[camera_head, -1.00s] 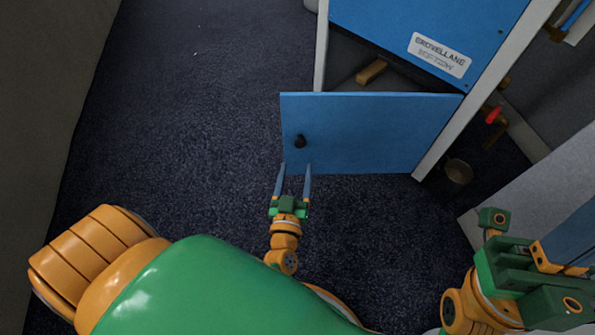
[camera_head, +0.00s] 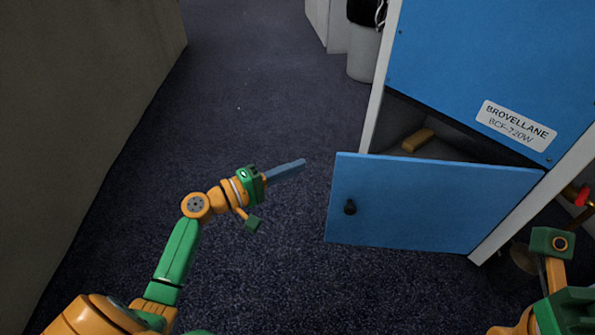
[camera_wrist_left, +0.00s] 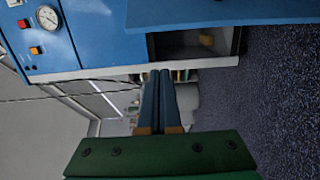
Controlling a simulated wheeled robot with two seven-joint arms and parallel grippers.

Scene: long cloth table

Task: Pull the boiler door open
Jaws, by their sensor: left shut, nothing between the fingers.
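The blue boiler door (camera_head: 425,205) stands swung open, hinged at its right side, with a small black knob (camera_head: 350,207) near its left edge. The blue boiler (camera_head: 480,70) with a white label is behind it, and its dark opening shows above the door. My left gripper (camera_head: 303,163) is shut and empty, left of the door and apart from it. In the left wrist view its two fingers (camera_wrist_left: 160,100) lie together, and the door edge (camera_wrist_left: 210,12) shows at the top. My right gripper (camera_head: 560,285) is partly in view at the lower right; its fingertips are cut off.
A tan block (camera_head: 418,139) lies inside the opening. A red-handled valve (camera_head: 582,197) is at the right edge. A grey bin (camera_head: 364,52) stands at the back.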

